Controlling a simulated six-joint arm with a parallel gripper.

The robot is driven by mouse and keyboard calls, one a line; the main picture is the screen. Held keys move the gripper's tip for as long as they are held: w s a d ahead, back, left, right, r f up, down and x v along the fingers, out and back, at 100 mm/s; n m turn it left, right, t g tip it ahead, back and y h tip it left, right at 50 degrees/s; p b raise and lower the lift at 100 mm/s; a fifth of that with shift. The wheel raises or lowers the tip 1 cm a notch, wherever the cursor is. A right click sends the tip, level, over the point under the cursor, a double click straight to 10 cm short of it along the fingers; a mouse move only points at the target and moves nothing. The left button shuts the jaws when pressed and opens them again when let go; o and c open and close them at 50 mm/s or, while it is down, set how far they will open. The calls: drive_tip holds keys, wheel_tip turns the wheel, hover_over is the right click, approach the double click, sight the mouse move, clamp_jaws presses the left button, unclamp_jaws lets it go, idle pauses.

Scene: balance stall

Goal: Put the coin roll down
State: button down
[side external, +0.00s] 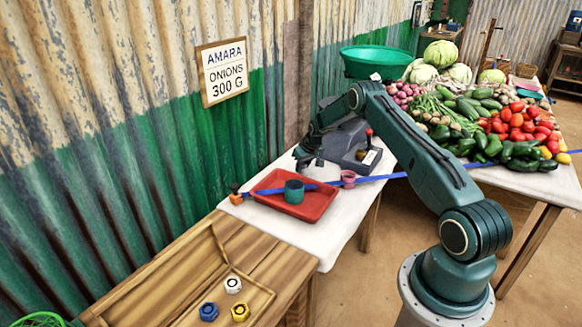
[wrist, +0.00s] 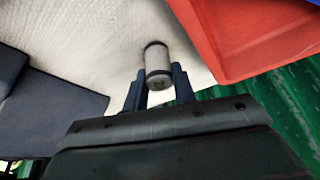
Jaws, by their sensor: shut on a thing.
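The coin roll (wrist: 158,66) is a grey cylinder with dark bands at its ends. In the wrist view it sits between the two fingers of my gripper (wrist: 158,82), which is shut on it. White cloth shows behind it, but I cannot tell whether the roll touches the cloth. In the side external view my gripper (side external: 308,160) is low over the cloth-covered table, behind the red tray (side external: 266,184) and beside the dark grey scale. The roll is hard to make out there.
The red tray also shows in the wrist view (wrist: 245,45). The grey scale (side external: 345,140) stands behind. White cloth (side external: 300,232) is bare in front.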

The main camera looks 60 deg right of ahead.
drive_tip(key=shift+s+d, duration=0.5)
drive_tip(key=shift+d, duration=0.5)
drive_tip(key=shift+s+d, duration=0.55)
drive_tip(key=shift+d, duration=0.45)
drive_tip(key=shift+s+d, duration=0.5)
drive_tip(key=shift+d, duration=0.5)
drive_tip(key=c, duration=1.1)
unclamp_jaws()
drive_tip(key=shift+o, duration=0.2)
drive_tip(key=v, duration=1.3)
drive_tip(key=shift+s+r, duration=0.2)
drive_tip(key=shift+r, duration=0.15)
drive_tip(key=shift+a, duration=0.15)
